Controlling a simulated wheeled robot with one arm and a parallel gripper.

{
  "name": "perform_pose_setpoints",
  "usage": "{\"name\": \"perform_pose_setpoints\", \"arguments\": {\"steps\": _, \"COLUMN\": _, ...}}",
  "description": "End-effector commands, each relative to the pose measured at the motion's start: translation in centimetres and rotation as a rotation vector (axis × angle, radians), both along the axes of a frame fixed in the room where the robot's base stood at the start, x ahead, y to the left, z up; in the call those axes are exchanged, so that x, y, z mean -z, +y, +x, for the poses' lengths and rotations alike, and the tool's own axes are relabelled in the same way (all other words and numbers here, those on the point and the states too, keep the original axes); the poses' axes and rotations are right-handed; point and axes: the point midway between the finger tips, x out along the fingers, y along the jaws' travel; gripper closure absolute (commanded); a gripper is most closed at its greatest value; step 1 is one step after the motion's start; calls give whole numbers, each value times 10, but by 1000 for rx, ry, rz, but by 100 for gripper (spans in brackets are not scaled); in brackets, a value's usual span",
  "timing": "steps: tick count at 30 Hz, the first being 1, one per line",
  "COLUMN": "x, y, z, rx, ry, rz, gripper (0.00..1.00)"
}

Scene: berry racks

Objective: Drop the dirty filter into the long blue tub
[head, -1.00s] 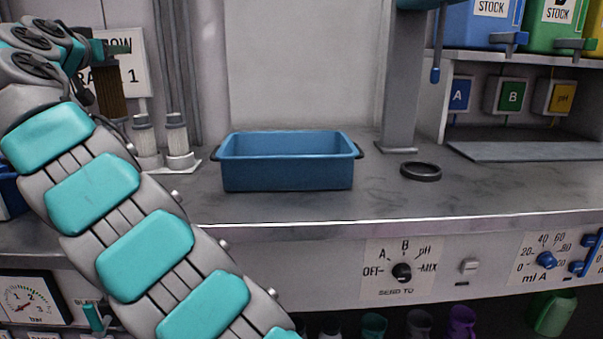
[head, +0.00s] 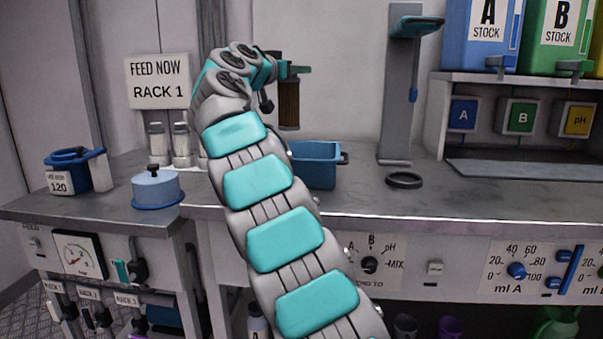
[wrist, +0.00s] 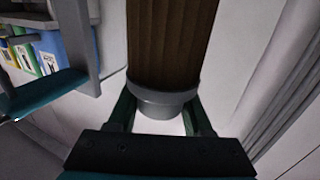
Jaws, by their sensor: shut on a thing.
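The dirty filter (head: 289,103) is a brown ribbed cylinder with a grey end collar. My gripper (head: 290,70) is shut on it and holds it upright in the air. In the wrist view the brown filter (wrist: 172,45) fills the middle, with its grey collar between the two dark green fingers of my gripper (wrist: 160,112). The long blue tub (head: 318,169) stands on the counter, below the filter in the head view. My arm hides the tub's left part, and the inside of the tub hardly shows.
The grey counter (head: 400,205) holds a black ring (head: 404,180) and a grey stand (head: 395,100) right of the tub. Left are two small clean cylinders (head: 181,146), a round blue lidded pot (head: 157,188) and a blue measuring bucket (head: 80,168). Stock tanks (head: 485,50) sit on a shelf at right.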

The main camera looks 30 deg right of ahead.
Motion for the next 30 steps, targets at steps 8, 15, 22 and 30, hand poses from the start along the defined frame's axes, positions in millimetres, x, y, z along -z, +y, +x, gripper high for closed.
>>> {"name": "perform_pose_setpoints", "arguments": {"steps": 8, "x": 17, "y": -5, "z": -3, "rx": 10, "ry": -1, "rz": -1, "gripper": 100}}
{"name": "perform_pose_setpoints", "arguments": {"steps": 15, "x": 44, "y": -5, "z": -3, "rx": 9, "ry": 1, "rz": -1, "gripper": 100}}
{"name": "perform_pose_setpoints", "arguments": {"steps": 22, "x": 58, "y": -4, "z": -2, "rx": 7, "ry": -1, "rz": -1, "gripper": 100}}
{"name": "perform_pose_setpoints", "arguments": {"steps": 30, "x": 60, "y": -4, "z": -2, "rx": 8, "ry": -1, "rz": 0, "gripper": 100}}
